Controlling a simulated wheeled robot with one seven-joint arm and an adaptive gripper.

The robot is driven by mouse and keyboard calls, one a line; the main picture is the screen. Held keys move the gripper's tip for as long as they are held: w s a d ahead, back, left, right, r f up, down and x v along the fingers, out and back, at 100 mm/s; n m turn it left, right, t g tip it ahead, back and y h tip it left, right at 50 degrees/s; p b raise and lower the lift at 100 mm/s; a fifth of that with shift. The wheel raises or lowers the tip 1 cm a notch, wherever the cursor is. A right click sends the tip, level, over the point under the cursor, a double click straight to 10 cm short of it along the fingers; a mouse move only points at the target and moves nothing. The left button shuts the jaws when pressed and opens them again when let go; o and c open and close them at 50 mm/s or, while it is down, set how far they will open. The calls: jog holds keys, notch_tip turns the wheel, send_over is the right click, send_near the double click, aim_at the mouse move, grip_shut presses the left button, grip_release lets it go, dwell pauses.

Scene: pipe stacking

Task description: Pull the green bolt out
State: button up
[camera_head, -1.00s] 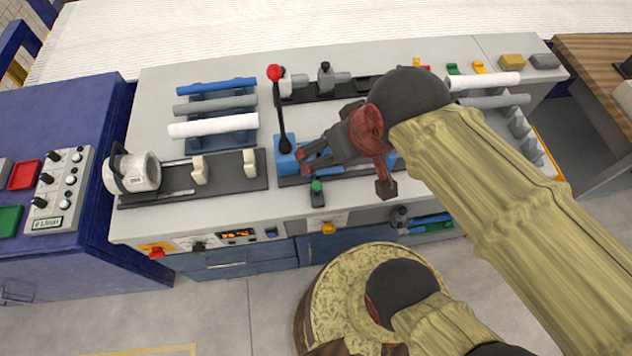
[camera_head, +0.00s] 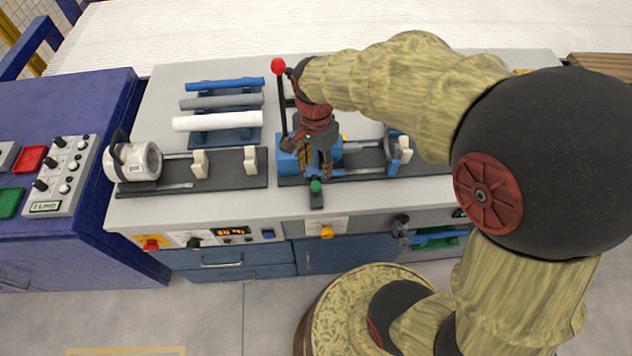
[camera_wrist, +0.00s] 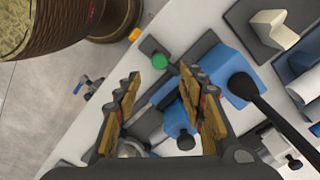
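The green bolt (camera_head: 315,187) has a round green head and stands on a small dark block at the bench's front edge, just in front of the blue machine block (camera_head: 287,162). In the wrist view its green head (camera_wrist: 159,60) lies just beyond the fingertips, between their lines. My gripper (camera_head: 322,172) points down over the blue block, close behind the bolt. In the wrist view my gripper (camera_wrist: 159,76) is open, with its two toothed fingers apart and nothing held between them. I cannot tell the exact height of the fingertips above the bolt.
A black lever with a red knob (camera_head: 278,66) rises just left of my gripper. A rack with blue, grey and white pipes (camera_head: 215,122) lies at the back left. A white cylindrical clamp (camera_head: 133,162) stands further left.

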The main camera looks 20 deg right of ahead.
aim_at(316, 185)
notch_tip(316, 185, down, 8)
jog(key=b, duration=0.2)
jog(key=shift+r+b, duration=0.2)
jog(key=shift+b, duration=0.2)
grip_shut()
jog(key=shift+s, duration=0.1)
dwell(0.6)
